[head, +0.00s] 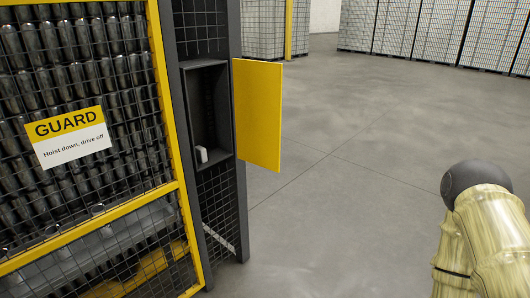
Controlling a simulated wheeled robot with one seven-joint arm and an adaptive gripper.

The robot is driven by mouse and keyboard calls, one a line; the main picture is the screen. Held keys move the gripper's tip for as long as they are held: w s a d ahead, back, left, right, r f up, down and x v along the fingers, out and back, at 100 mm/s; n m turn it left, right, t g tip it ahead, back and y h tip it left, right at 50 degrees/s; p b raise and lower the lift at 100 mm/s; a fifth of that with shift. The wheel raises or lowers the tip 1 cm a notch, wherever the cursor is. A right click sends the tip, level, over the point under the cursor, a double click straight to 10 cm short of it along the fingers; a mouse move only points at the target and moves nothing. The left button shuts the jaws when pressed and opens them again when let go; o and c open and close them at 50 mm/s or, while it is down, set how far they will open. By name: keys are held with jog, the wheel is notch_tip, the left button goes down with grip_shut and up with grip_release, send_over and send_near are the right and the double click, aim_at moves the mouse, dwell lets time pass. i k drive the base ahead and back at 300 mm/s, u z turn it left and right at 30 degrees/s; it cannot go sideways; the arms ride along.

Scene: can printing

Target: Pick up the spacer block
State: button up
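A small white block (202,155), which looks like the spacer block, stands at the bottom of a dark, shallow cabinet (223,110) set in the grey post of the guard fence. The cabinet's yellow door (258,115) is swung open to the right. The block is in plain view, near the left side of the compartment. My gripper is not in view. Only a part of my arm, with a yellowish cover and a dark round joint, shows at the lower right, well apart from the cabinet.
A yellow-framed mesh guard (165,100) with a GUARD sign (69,137) fills the left side, with rows of dark cans behind it. The open door juts out into the room. Grey floor (350,190) is clear to the right; pallet stacks (410,28) stand at the back.

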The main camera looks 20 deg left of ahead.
aim_at(201, 153)
jog(key=z, duration=0.95)
jog(key=i, duration=2.85)
jog(key=u, duration=4.1)
jog(key=i, duration=0.2)
jog(key=u, duration=0.1)
